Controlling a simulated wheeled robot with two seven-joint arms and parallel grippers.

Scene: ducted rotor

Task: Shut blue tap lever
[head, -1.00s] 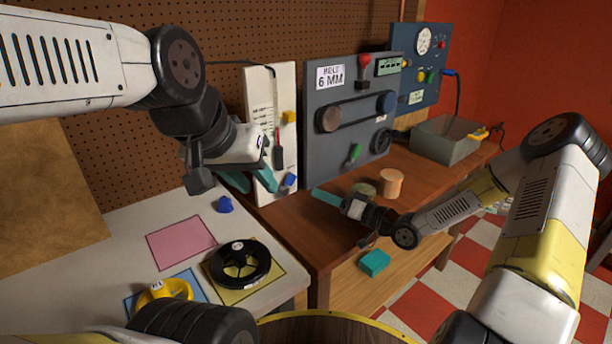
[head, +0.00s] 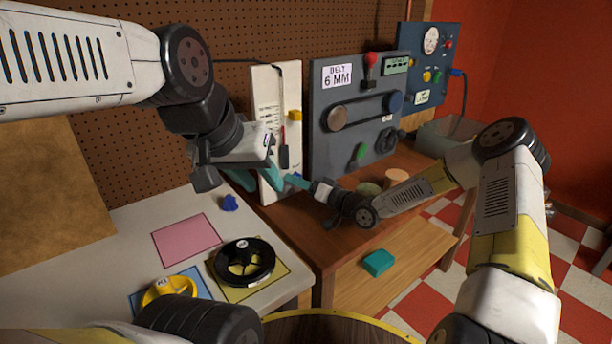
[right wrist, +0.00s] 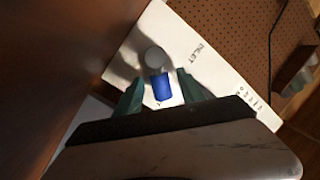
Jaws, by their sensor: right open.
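The blue tap lever (right wrist: 161,87) is on the lower part of the white panel (head: 266,90), beside a grey round knob (right wrist: 156,58). In the head view it is mostly hidden by my right gripper (head: 292,180). In the right wrist view its blue end lies between the two teal fingers of my right gripper (right wrist: 160,93). That gripper is open, with gaps showing on both sides of the lever. My left gripper (head: 257,178) is in front of the white panel, its teal fingers apart and nothing seen between them.
A grey belt panel (head: 325,165) stands right of the white panel. A tan cylinder (head: 397,176) and a green round part (head: 368,188) are close to my right arm. A blue part (head: 229,203) and a black rotor ring (head: 244,262) lie on the left table.

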